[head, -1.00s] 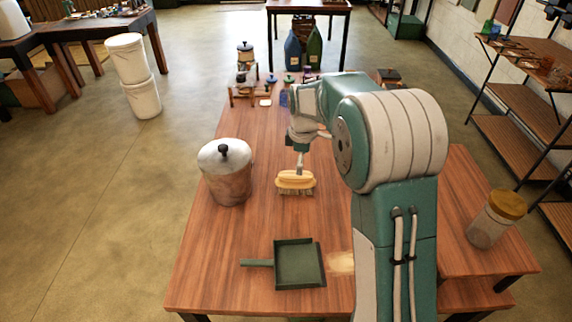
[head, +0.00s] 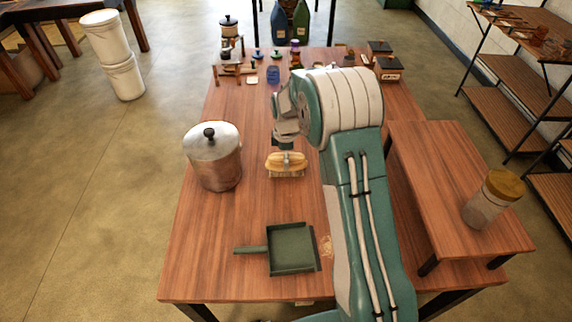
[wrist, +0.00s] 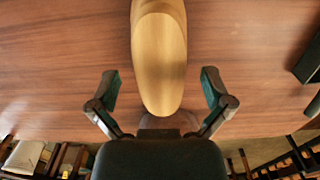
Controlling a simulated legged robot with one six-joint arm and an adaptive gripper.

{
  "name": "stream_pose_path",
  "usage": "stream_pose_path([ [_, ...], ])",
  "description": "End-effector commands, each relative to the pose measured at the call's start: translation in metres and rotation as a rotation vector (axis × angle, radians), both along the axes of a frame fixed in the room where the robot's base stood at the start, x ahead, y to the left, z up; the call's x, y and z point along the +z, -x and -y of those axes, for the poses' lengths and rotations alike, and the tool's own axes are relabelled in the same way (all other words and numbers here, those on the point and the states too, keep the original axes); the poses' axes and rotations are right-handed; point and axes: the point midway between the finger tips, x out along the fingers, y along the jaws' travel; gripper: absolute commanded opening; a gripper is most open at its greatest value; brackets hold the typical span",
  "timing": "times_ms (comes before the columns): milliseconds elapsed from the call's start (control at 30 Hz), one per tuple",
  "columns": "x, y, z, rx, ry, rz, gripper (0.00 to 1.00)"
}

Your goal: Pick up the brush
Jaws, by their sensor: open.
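The brush (head: 287,167) has a pale wooden back and bristles facing down, and stands on the wooden table in the head view. In the wrist view the wooden back of the brush (wrist: 159,55) runs lengthwise down the middle. My gripper (wrist: 160,80) is open, with one finger on each side of the brush and a gap on both sides. In the head view my gripper (head: 287,148) is directly above the brush, partly hidden by my arm. Whether it touches the brush's top cannot be told.
A lidded metal pot (head: 214,160) stands left of the brush. A green dustpan (head: 290,248) lies nearer, beside a small pile of crumbs (head: 326,246). A jar (head: 492,200) stands on the raised side bench (head: 440,170). Bottles and boxes (head: 388,67) crowd the far end.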

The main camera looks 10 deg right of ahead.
Motion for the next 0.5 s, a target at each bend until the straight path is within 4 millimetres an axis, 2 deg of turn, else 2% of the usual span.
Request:
stream_pose_path([
  [33,-0.009,0.001,0.001,-0.001,0.0,-0.004,1.0],
  [133,-0.02,0.001,0.001,0.0,0.0,-0.002,1.0],
  [400,-0.024,0.0,0.001,-0.001,0.0,0.0,1.0],
  [433,-0.024,0.0,0.001,-0.001,0.0,0.0,0.96],
  [467,-0.024,0.0,0.001,-0.001,0.0,0.0,0.82],
  [500,-0.024,0.0,0.001,-0.001,0.0,0.0,0.64],
])
